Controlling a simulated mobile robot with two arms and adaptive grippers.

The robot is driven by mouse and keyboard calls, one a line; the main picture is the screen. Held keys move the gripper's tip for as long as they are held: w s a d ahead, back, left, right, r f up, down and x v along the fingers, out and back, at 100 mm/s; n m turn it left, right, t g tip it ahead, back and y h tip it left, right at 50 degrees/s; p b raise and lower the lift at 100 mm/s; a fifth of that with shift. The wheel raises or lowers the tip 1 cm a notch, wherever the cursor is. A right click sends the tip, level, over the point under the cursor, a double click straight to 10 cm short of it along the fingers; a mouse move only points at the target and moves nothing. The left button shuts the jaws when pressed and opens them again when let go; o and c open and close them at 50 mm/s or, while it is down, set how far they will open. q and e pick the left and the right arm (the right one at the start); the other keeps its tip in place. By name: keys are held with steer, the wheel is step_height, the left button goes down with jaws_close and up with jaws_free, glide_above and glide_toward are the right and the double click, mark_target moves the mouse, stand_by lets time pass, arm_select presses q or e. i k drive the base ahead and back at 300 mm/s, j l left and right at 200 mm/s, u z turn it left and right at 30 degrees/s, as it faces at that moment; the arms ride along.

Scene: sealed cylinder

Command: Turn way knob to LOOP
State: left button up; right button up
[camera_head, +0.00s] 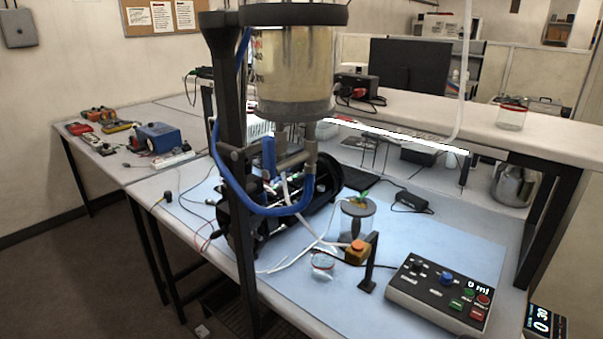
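A dark grey control box (440,296) sits at the right front of the blue mat. It has a blue knob (446,277), small black controls, green and red buttons (482,300) and a display showing "0 ml". Its labels are too small to read, so I cannot tell which control is the way knob or where it points. A large clear cylinder (292,70) of yellowish content hangs on a dark post (228,130). A blue hose (216,172) and pipe fittings (292,160) sit below it. Neither of my grippers is in view.
A lidded jar (358,218), an orange button on a yellow box (358,250) and a small clear cup (322,264) stand left of the control box. Cables and a dark machine (262,215) crowd the mat's left. A raised shelf (480,141) runs behind.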

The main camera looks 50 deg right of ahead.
mark_target(446, 279)
steer(key=z, duration=2.45)
